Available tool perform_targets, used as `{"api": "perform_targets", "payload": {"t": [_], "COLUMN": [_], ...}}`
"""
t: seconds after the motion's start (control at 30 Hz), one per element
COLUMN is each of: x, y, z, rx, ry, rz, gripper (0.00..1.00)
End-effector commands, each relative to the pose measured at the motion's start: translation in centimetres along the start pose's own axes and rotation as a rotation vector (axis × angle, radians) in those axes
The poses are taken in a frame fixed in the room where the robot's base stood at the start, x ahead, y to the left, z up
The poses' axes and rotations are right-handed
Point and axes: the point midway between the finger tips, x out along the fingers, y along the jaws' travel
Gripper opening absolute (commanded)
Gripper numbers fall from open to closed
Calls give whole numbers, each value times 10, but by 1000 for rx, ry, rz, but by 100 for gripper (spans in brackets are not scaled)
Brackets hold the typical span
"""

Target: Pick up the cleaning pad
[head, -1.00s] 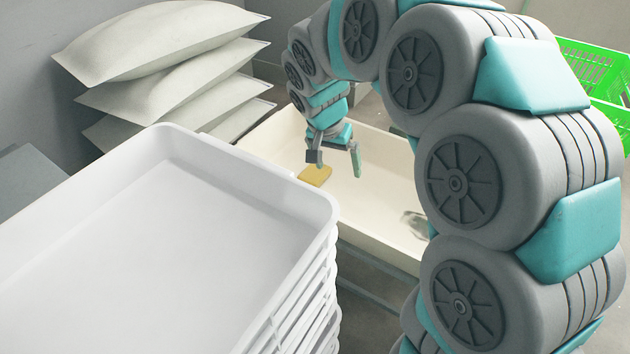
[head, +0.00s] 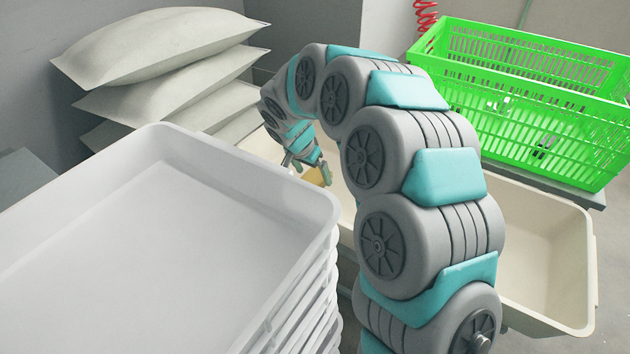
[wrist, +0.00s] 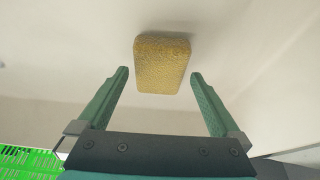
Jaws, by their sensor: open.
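The cleaning pad (wrist: 162,63) is a yellow, rough-textured block with rounded corners. In the wrist view it lies on a cream surface, ahead of and between the two green fingertips. My gripper (wrist: 159,75) is open and empty, with the pad just beyond its fingers. In the head view the pad (head: 315,176) shows in part inside the cream basin (head: 555,270). There my gripper (head: 312,168) is right at the pad, and whether they touch cannot be told. My arm hides much of the basin.
A stack of white trays (head: 165,255) stands at the front left, close to my gripper. Several pale sacks (head: 165,45) are piled behind it. A bright green crate (head: 520,95) stands at the back right, and the basin's right part looks empty.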

Motion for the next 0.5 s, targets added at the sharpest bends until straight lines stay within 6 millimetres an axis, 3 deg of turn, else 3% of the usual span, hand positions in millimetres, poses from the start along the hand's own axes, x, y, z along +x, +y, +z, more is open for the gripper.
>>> {"api": "perform_targets", "payload": {"t": [0.13, 0.37, 0.5], "x": [14, 15, 15], "y": [0, 0, 0], "z": [0, 0, 0], "rx": [-1, 0, 0], "ry": [0, 0, 0], "rz": [1, 0, 0], "gripper": [100, 100, 86]}}
